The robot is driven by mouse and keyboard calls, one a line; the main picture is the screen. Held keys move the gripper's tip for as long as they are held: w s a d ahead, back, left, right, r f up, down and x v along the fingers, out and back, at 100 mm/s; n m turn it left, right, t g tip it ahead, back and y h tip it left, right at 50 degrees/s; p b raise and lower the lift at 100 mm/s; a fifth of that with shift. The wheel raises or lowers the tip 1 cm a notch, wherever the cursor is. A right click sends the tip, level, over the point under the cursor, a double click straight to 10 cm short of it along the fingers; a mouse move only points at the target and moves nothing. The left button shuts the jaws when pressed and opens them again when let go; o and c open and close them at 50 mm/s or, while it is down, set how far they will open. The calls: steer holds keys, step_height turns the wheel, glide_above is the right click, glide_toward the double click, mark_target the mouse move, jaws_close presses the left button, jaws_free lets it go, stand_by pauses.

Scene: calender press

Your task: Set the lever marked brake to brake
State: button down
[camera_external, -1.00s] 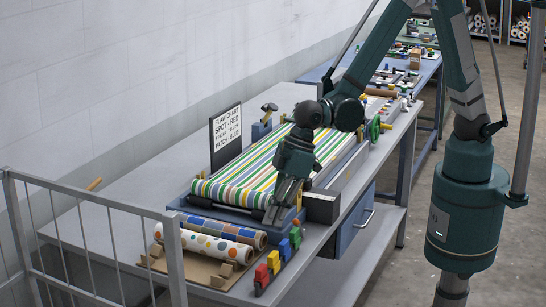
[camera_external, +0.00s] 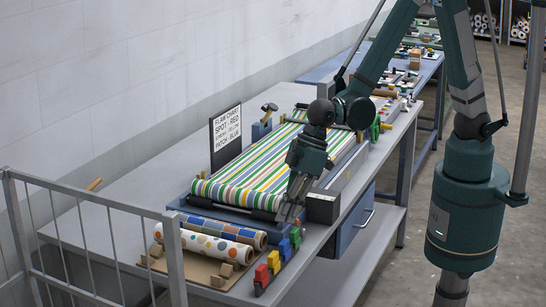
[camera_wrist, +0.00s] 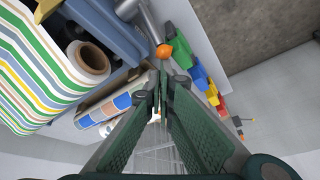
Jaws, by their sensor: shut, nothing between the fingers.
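A grey lever with an orange knob (camera_wrist: 163,50) sits at the press's front corner in the wrist view. I read no brake marking on it, so I cannot tell whether it is the brake lever or which setting it is at. My gripper (camera_external: 286,215) is shut and empty, pointing down at the press's front right corner. In the wrist view my fingertips (camera_wrist: 160,70) appear just beside the orange knob; I cannot tell if they touch it. The striped cloth (camera_external: 250,170) lies over the press bed behind my gripper. In the external view my gripper largely hides the lever.
Red, yellow, blue and green blocks (camera_external: 275,264) stand along the bench's front right edge. Patterned rolls (camera_external: 212,243) lie on a board at the front. A black box (camera_external: 322,207) is right of my gripper. A flaw chart sign (camera_external: 226,139) stands behind left.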

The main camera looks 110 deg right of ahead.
steer(key=shift+s+d+r+t+y+b, duration=0.3)
steer(key=shift+s+d+t+y+b, duration=0.1)
steer(key=shift+b, duration=0.15)
steer(key=s+d+r+m+t+y+b, duration=0.1)
steer(key=s+d+t+y+b, duration=0.3)
steer(key=s+d+b, duration=0.3)
steer(key=shift+s+d+t+b, duration=0.2)
steer(key=shift+t+b, duration=0.2)
steer(key=shift+b, duration=0.45)
stand_by(1.1)
steer(key=shift+r, duration=0.15)
steer(key=shift+r+p, duration=0.55)
steer(key=shift+r, duration=0.2)
steer(key=shift+w+r, duration=0.1)
